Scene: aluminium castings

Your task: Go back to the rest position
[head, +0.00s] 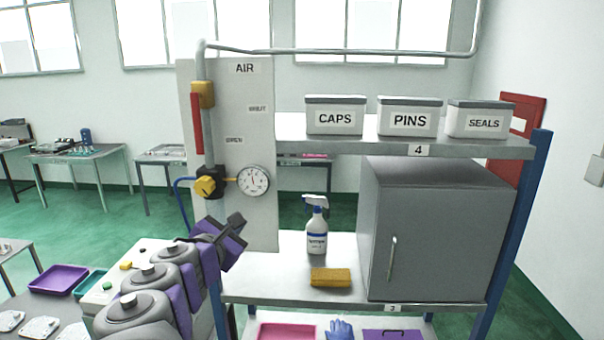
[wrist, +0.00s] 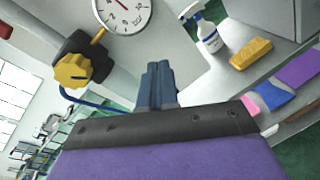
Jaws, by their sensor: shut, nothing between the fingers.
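My gripper (wrist: 158,86) shows in the wrist view with its fingers together and nothing between them. In the head view my gripper (head: 237,222) is at the end of my raised arm, in front of the lower part of the air panel (head: 255,150). It is below the round gauge (head: 253,181) and to the left of the spray bottle (head: 316,230). The yellow valve knob (head: 206,186) is above and to the left of the gripper, apart from it. The knob also shows in the wrist view (wrist: 73,71), left of the fingers.
The shelf unit (head: 260,291) carries a yellow sponge (head: 331,278) and a closed grey cabinet (head: 437,230). Boxes marked CAPS (head: 335,117), PINS (head: 409,119) and SEALS (head: 480,121) stand above. A purple tray (head: 58,280) is at lower left. A blue hose (head: 180,200) hangs by the valve.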

